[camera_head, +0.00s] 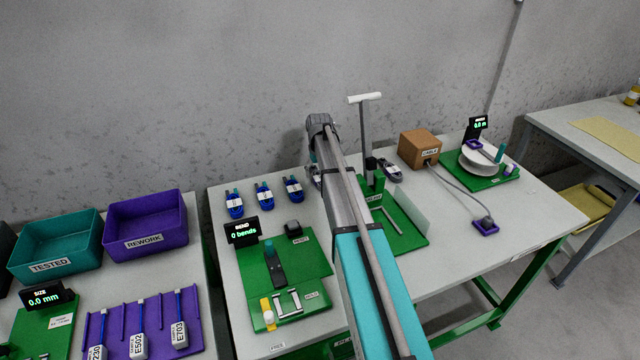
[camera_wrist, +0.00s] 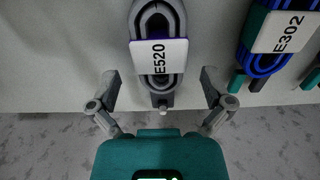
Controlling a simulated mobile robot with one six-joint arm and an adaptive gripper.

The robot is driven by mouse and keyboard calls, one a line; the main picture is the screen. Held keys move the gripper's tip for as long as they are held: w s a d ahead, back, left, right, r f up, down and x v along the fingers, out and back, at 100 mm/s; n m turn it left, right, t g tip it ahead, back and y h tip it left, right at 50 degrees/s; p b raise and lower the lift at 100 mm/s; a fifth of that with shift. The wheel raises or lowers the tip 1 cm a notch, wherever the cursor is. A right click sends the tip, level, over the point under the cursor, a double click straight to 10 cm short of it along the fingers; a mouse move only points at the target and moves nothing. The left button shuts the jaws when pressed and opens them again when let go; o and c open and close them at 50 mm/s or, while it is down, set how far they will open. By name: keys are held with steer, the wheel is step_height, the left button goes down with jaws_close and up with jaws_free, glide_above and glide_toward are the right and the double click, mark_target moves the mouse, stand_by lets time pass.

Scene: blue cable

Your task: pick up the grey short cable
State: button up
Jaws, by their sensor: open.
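A grey coiled cable (camera_wrist: 157,79) with a white label reading E520 lies on the bench top in the wrist view. Its dark plug end points toward my gripper (camera_wrist: 159,90). My gripper is open, with one finger on either side of the plug end in the picture and nothing between them. The height gap to the cable is hard to judge. In the head view a grey cable (camera_head: 316,178) is mostly hidden behind my arm, and another grey cable (camera_head: 391,170) lies to the right. My gripper is not clearly visible there.
A blue cable (camera_wrist: 268,46) labelled E302 lies beside the grey one. Blue cables (camera_head: 264,192) stand in a row left of my arm. A post with a white crossbar (camera_head: 365,98), a brown box (camera_head: 419,149) and a green board (camera_head: 282,263) occupy the bench. The wall is close behind.

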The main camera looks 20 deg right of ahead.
steer(key=shift+f+b, duration=0.55)
steer(key=shift+f, duration=0.3)
steer(key=c, duration=1.2)
steer(key=shift+r, duration=0.15)
step_height(320, 180, up, 10)
steer(key=p, duration=1)
step_height(320, 180, up, 18)
steer(key=p, duration=1.8)
glide_above(319, 175)
steer(key=shift+s, duration=0.1)
